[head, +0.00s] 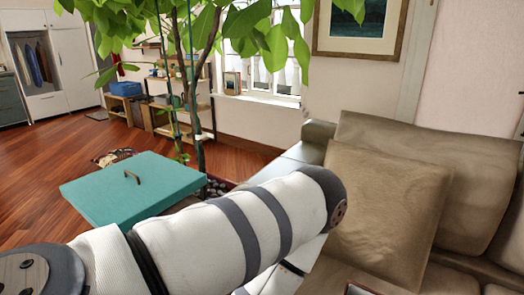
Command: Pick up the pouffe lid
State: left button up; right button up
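Neither of my gripper's fingers shows in this view, and nothing is seen touching the handle.
A brown sofa with a large cushion (385,205) fills the right side. A potted tree (200,90) stands just behind the lid. Low wooden shelves (160,120) and a window (262,75) are at the back. Wooden floor (50,150) is open to the left of the lid.

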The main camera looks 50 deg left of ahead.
aim_at(129, 192)
jog(key=u, duration=0.4)
jog(key=j+u, duration=0.1)
jog(key=u, duration=0.35)
jog(key=j+u, duration=0.1)
jog(key=u, duration=1.15)
jog(key=i+j+u, duration=0.1)
jog(key=u, duration=0.3)
jog(key=z, duration=5.3)
jog(key=u, duration=5.2)
